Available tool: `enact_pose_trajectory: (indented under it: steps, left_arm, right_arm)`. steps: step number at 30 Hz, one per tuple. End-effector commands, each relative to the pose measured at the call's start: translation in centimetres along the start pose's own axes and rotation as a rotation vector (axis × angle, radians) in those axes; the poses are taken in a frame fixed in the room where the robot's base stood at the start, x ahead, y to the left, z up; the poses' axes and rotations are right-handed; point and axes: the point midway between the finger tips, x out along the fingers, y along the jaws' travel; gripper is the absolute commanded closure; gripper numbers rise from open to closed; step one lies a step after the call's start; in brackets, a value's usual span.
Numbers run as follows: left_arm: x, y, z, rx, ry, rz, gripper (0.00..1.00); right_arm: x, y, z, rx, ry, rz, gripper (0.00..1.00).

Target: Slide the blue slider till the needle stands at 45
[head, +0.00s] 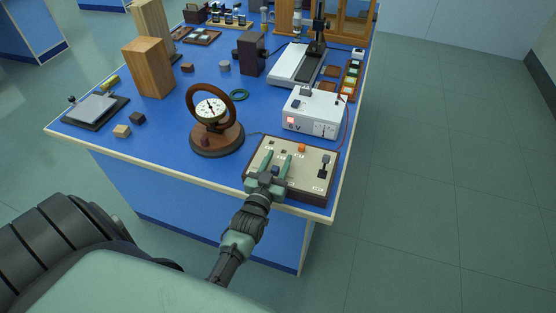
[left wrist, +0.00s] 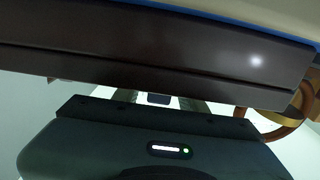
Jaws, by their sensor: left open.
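A cream control panel (head: 311,181) in a dark frame lies at the bench's front right corner. My left gripper (head: 278,157) is over its left part, fingers apart and pointing away from me. A small dark bluish knob (head: 275,168), likely the blue slider, shows between the fingers; I cannot tell if they touch it. A small dark block also shows between the fingers in the left wrist view (left wrist: 158,99), under the panel's dark side. The round white dial (head: 211,109) with a dark needle stands in a wooden ring left of the panel; its figures are too small to read.
An orange knob (head: 301,148) and a black lever (head: 323,166) are on the panel right of my gripper. The bench (head: 175,143) has wooden blocks and instruments farther back. Floor is free on the right.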

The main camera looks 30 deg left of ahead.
Motion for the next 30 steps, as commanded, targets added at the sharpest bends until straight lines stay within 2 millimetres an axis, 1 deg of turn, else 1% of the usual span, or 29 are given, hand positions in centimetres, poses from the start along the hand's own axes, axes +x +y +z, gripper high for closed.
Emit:
enact_pose_trajectory:
  steps: [2,5,12,16,21,30]
  left_arm:
    - [-0.2,0.0,0.1,0.000,-0.001,0.000,0.58]
    - [-1.3,0.0,0.2,0.000,-0.002,0.000,0.58]
    - [-5.4,0.0,0.3,0.000,-0.002,0.000,0.58]
    - [-7.0,0.0,0.2,0.000,-0.002,0.001,0.58]
    - [-7.8,0.0,0.1,-0.001,0.000,0.000,0.58]
    - [-7.8,0.0,0.0,-0.001,0.000,0.000,0.58]
  right_arm:
    - [0.1,0.0,0.0,0.000,0.000,0.000,0.58]
    - [0.3,0.0,0.0,0.000,0.000,0.000,0.58]
    - [0.9,0.0,0.1,0.000,0.000,0.000,0.58]
    - [1.2,0.0,0.1,0.000,0.000,0.000,0.58]
    - [1.2,0.0,0.1,0.000,0.000,0.000,0.58]
    - [1.2,0.0,0.1,0.000,0.000,0.000,0.58]
